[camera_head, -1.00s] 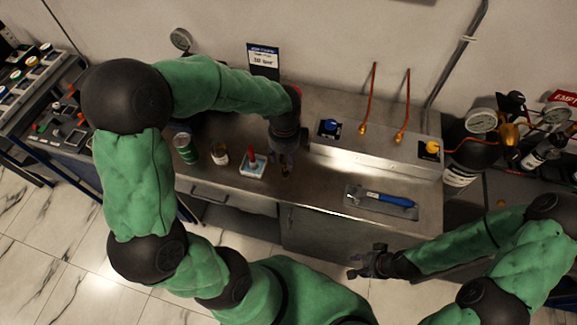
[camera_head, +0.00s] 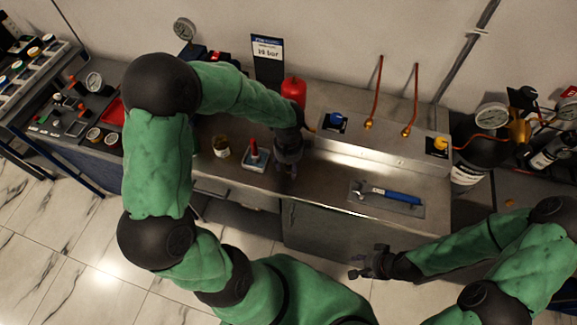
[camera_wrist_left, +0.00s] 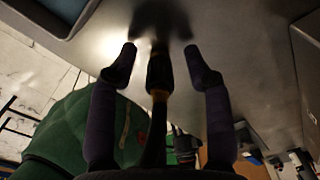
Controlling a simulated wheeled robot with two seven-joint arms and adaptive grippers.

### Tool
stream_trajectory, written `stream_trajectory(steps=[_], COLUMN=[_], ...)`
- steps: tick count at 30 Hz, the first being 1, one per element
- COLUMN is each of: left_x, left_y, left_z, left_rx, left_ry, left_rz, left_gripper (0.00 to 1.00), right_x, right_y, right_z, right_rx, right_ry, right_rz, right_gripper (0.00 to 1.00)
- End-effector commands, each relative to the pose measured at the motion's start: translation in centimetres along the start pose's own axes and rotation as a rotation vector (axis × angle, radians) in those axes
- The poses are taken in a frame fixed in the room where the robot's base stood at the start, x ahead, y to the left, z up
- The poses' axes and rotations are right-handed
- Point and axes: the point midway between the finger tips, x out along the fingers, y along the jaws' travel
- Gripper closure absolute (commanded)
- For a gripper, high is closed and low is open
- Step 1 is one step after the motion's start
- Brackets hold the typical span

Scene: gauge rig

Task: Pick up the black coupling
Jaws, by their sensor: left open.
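A black coupling (camera_wrist_left: 159,72) with a brass-coloured ring shows in the left wrist view, between the two fingers of my left gripper (camera_wrist_left: 160,57). The fingers are open, with a gap on each side of it. In the head view my left gripper (camera_head: 288,168) points down over the bench near its front edge; the coupling is hidden or too small to make out there. My right gripper (camera_head: 362,268) is in front of the bench, away from the coupling; its finger opening is too small to judge.
A tray with a red-topped item (camera_head: 256,158) and a jar (camera_head: 221,147) stand left of my left gripper. A blue-handled tool (camera_head: 398,196) lies on a grey mat to the right. A raised metal panel (camera_head: 370,152) with copper pipes stands behind. A red cylinder (camera_head: 294,90) stands at the back.

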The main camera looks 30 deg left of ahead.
Motion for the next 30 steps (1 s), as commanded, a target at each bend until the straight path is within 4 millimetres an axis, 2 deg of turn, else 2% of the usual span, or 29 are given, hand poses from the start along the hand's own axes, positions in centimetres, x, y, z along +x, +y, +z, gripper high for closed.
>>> stream_trajectory(steps=[2,7,8,20,26,30], left_x=[-0.1,-0.1,-0.1,-0.3,-1.9,-3.8], left_y=[0.0,0.0,0.0,0.0,-0.1,0.2], left_z=[0.0,0.0,0.0,0.0,0.0,-0.1], left_rx=[0.0,0.0,0.0,0.0,0.0,0.001], left_ry=[0.0,0.0,0.0,0.0,-0.001,-0.001], left_rz=[0.0,0.0,0.0,0.0,-0.002,-0.001], left_gripper=[0.5,0.98,1.0,1.0,1.0,1.0], right_x=[-0.1,-0.1,-0.1,-0.1,-0.6,-1.2], right_y=[0.0,0.0,0.0,0.0,-0.2,-0.4], right_z=[0.0,0.0,0.0,0.0,0.0,0.0], right_rx=[0.0,0.0,0.0,0.0,0.0,0.0], right_ry=[0.0,0.0,0.0,0.0,0.0,0.0], right_rz=[0.0,0.0,0.0,0.0,0.0,0.0], right_gripper=[0.6,0.6,0.6,0.6,0.6,0.6])
